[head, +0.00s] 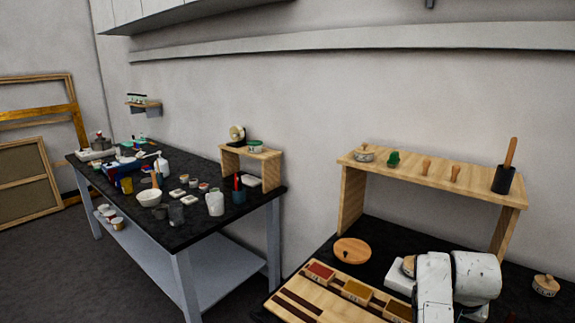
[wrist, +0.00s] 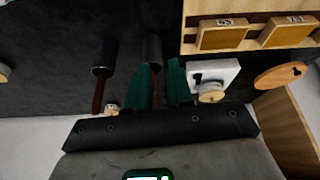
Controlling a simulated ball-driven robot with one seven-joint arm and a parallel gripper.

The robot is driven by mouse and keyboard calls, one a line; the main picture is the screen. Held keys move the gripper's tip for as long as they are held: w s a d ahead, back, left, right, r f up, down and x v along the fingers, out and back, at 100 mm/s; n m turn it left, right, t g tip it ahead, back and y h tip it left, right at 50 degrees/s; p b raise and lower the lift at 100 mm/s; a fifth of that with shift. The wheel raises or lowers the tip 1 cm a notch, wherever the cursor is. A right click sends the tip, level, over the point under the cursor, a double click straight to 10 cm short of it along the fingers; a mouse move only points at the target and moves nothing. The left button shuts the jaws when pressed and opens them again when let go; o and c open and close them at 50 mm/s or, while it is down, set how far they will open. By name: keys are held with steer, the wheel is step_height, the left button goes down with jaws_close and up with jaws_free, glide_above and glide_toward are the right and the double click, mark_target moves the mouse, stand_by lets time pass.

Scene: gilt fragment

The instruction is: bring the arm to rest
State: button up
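My arm (head: 455,280) is white and stands low over the dark bench at the lower right of the head view. It hides my gripper there. In the wrist view my gripper (wrist: 163,80) shows two dark green fingers with a gap between them. A tool with a dark cylindrical head (wrist: 152,50) appears beyond the fingers, its brown handle running into the gap in the picture. I cannot tell how far away it is, and nothing looks clamped.
Close by are a white block (wrist: 213,75) with a wooden knob (wrist: 211,92), a second dark-headed tool (wrist: 103,55), a round wooden lid (wrist: 280,76) and a tray board (wrist: 188,35). A wooden shelf (head: 430,172) stands behind. Floor (head: 50,270) is clear at left.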

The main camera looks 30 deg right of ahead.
steer(key=s+a+f+n, duration=0.2)
steer(key=a+f, duration=0.1)
steer(key=a, duration=0.2)
steer(key=s+a+f+n+y+b, duration=0.1)
steer(key=s+a+f+n, duration=0.1)
steer(key=a+f, duration=0.2)
steer(key=s+a+f+n, duration=0.2)
steer(key=a+f, duration=0.1)
steer(key=a, duration=0.3)
steer(key=shift+a+f+n, duration=0.2)
steer(key=shift+n, duration=0.2)
steer(key=s+a+f+n+y+b, duration=0.1)
steer(key=s+a+f+n+y, duration=0.2)
steer(key=s+a, duration=0.7)
steer(key=a+f+n, duration=0.1)
steer(key=a, duration=0.2)
steer(key=shift+a+f+n+g, duration=0.4)
